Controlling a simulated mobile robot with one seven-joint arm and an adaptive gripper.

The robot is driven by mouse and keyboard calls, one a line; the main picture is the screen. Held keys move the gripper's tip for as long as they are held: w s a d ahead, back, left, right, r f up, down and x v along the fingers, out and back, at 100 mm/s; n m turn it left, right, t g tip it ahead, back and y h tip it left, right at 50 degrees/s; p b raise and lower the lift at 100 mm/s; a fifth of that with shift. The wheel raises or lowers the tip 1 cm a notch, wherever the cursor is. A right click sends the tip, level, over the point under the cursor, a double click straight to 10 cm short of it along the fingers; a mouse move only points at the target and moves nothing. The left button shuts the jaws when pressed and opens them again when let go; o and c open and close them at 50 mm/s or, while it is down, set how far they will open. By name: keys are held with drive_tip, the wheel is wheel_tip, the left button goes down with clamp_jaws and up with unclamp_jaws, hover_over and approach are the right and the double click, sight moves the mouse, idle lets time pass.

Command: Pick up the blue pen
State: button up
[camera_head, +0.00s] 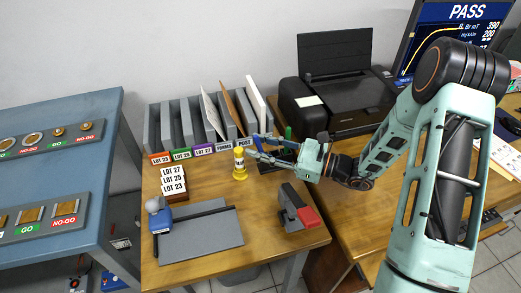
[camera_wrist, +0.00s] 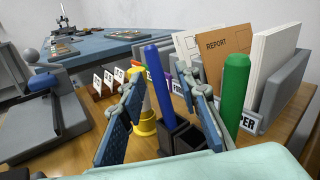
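The blue pen (camera_wrist: 160,88) stands upright in a black pen holder (camera_wrist: 187,140) in the wrist view. My gripper (camera_wrist: 163,100) is open, with one finger on each side of the pen. A gap shows between the pen and each finger, so the gripper holds nothing. A thick green pen (camera_wrist: 234,95) stands to the right, just outside the right finger. In the head view my gripper (camera_head: 254,146) reaches left over the desk at the holder, which it partly hides. I cannot make out the blue pen clearly there.
A yellow bottle (camera_head: 239,162) stands close left of the fingers. Behind are file dividers (camera_head: 185,125) with folders, and a black printer (camera_head: 335,85). A red and grey stapler (camera_head: 297,208) and a grey paper trimmer (camera_head: 205,238) lie in front. LOT blocks (camera_head: 172,181) stand at left.

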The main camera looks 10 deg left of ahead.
sight(254, 137)
clamp_jaws()
drive_tip(key=shift+r, duration=0.1)
idle(0.4)
drive_tip(key=shift+a+r, duration=0.1)
drive_tip(key=shift+r, duration=0.55)
drive_tip(key=r, duration=0.2)
drive_tip(key=r+p, duration=0.1)
drive_tip(key=s+a+r, duration=0.1)
drive_tip(key=r, duration=0.1)
drive_tip(key=shift+a+r, duration=0.1)
drive_tip(key=shift+r, duration=0.2)
drive_tip(key=s+d, duration=0.2)
drive_tip(key=d, duration=1.1)
drive_tip(key=w+a+m+y+b, duration=0.15)
drive_tip(key=w+a, duration=0.25)
drive_tip(key=a, duration=0.6)
drive_tip(key=shift+y, duration=0.25)
drive_tip(key=f+b, duration=0.5)
drive_tip(key=shift+s+a+f, duration=0.1)
drive_tip(key=shift+a+f, duration=0.1)
drive_tip(key=shift+f, duration=0.15)
drive_tip(key=shift+f+b, duration=0.55)
drive_tip(key=shift+f, duration=0.05)
